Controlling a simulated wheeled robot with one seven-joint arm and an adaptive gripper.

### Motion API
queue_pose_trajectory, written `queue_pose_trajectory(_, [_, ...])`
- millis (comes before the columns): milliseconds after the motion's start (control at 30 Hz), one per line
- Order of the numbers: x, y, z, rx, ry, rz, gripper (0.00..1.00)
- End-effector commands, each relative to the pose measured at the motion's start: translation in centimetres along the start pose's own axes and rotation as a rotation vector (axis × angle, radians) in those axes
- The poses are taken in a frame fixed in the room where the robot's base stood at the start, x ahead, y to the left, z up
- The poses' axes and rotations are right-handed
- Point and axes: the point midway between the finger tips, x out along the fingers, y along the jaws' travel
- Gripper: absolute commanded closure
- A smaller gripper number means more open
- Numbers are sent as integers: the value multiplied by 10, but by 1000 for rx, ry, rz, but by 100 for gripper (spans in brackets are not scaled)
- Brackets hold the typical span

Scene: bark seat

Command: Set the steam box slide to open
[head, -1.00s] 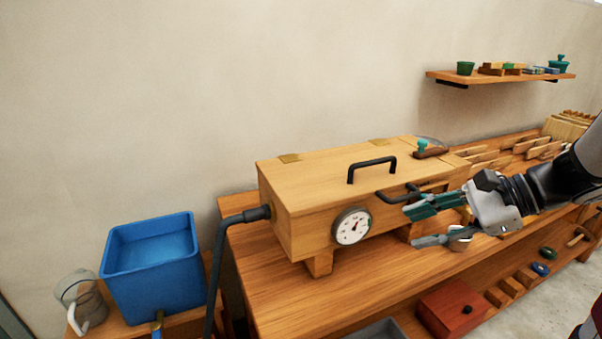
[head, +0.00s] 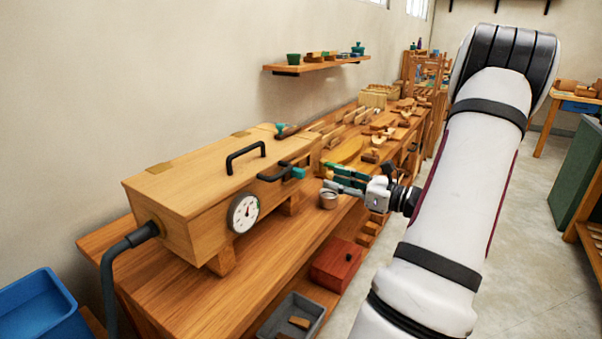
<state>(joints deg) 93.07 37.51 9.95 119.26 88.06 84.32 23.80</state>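The steam box (head: 200,186) is a long wooden box on the workbench in the head view. It has a black lid handle (head: 246,152), a round white dial (head: 243,213) and a black front bar (head: 284,172) with a teal end (head: 298,172). A teal knob (head: 281,128) stands on the top at the far end. I cannot tell which of these parts is the slide, or its setting. My gripper (head: 326,177) is open and empty, its fingers pointing left toward the box's far end, apparently just right of the teal end.
A dark hose (head: 108,272) joins the box's near end. Wooden pieces crowd the bench beyond. A red box (head: 337,262) and grey tray (head: 294,318) lie lower. Floor (head: 530,215) at right is clear.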

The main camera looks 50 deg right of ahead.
Motion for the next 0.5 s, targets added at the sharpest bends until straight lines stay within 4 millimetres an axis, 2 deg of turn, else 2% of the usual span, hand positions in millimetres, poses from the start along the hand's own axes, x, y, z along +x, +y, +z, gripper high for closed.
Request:
queue_pose_trajectory(33, [12, 1, 0, 0, -1, 5, 62])
queue_pose_trajectory(300, [64, 2, 0, -1, 0, 6, 62])
queue_pose_trajectory(500, [91, 1, 0, -2, 0, 3, 62])
